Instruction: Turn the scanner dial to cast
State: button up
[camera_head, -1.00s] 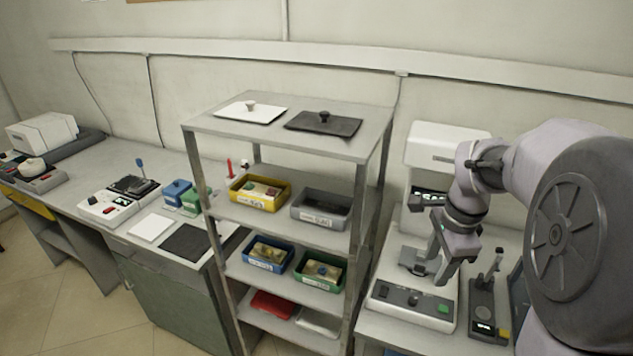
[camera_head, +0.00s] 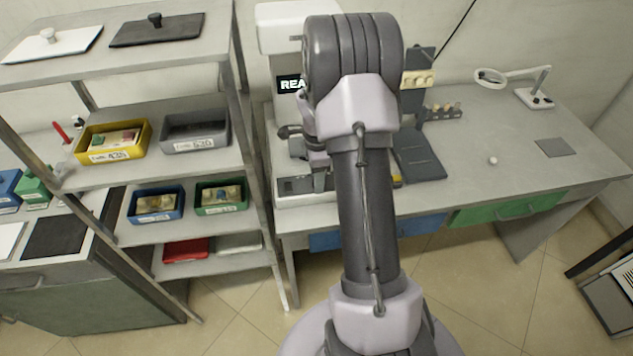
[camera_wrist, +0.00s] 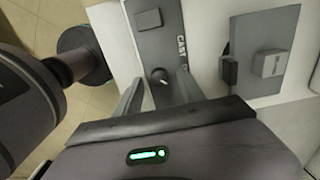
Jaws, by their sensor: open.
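The scanner (camera_head: 277,40) is a white machine with a lit screen, partly hidden by my arm in the head view. Its dark front panel (camera_wrist: 158,42) shows in the wrist view, with a label that appears to read CAST. The dial (camera_wrist: 158,75) is a small dark round knob with a light mark; its exact setting is too small to tell. My gripper (camera_wrist: 160,80) is open, its two fingers on either side of the dial in the picture. I cannot tell whether they touch it. In the head view my gripper (camera_head: 320,178) is low over the panel, mostly hidden.
A grey rack with a yellow bin (camera_head: 76,143), grey bin (camera_head: 196,145), blue bin (camera_head: 156,218) and green bin (camera_head: 221,209) stands left of the scanner. A dark device (camera_head: 418,158) sits right of my arm. The right tabletop is mostly clear, with a magnifier lamp (camera_head: 515,72).

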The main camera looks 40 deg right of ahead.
jog(key=shift+f, duration=0.3)
jog(key=shift+c, duration=0.5)
grip_shut()
